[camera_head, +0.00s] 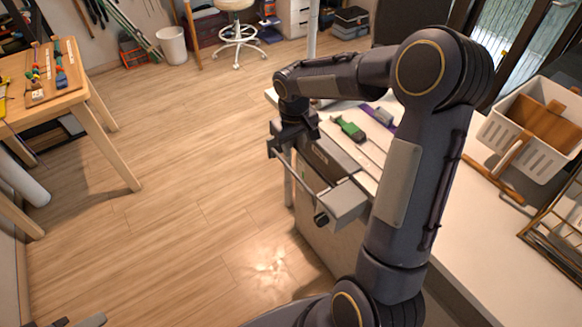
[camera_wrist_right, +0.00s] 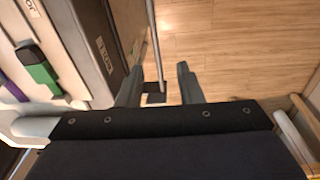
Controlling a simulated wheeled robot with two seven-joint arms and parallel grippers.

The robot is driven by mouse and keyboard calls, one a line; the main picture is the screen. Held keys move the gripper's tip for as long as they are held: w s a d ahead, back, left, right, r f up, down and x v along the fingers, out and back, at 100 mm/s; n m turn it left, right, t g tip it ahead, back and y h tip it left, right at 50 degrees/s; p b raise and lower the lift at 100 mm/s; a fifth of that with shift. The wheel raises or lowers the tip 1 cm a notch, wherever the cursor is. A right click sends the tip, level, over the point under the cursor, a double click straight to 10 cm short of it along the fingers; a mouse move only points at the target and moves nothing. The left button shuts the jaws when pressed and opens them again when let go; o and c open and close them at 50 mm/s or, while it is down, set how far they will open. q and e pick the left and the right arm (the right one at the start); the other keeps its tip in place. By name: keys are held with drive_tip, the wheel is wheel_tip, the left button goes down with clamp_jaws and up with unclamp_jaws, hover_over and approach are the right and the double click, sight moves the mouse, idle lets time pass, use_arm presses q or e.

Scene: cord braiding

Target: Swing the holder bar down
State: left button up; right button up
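The holder bar (camera_head: 299,181) is a thin grey metal rod along the front of a grey box-like fixture at the table's edge. Its near end meets a dark round knob by a grey block (camera_head: 344,202). My right gripper (camera_head: 275,150) is at the bar's far end. In the right wrist view the bar (camera_wrist_right: 155,45) runs down to a small dark block (camera_wrist_right: 154,92) between the two fingers of my right gripper (camera_wrist_right: 158,82). The fingers stand apart, with a clear gap on the right side. Only dark tips of my left gripper (camera_head: 78,322) show at the bottom left edge.
On the white table (camera_head: 480,230) lie a green-handled tool (camera_head: 348,128) and a purple strip. A white crate (camera_head: 535,125) and a wooden frame stand at the right. A wooden workbench (camera_head: 50,108) is at the left. The floor between is clear.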

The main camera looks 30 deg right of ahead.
approach(292, 170)
drive_tip(key=shift+g+h, duration=0.3)
drive_tip(key=f, duration=0.8)
drive_tip(key=shift+w+d, duration=0.1)
drive_tip(key=shift+w, duration=0.2)
drive_tip(key=shift+n, duration=0.3)
clamp_jaws()
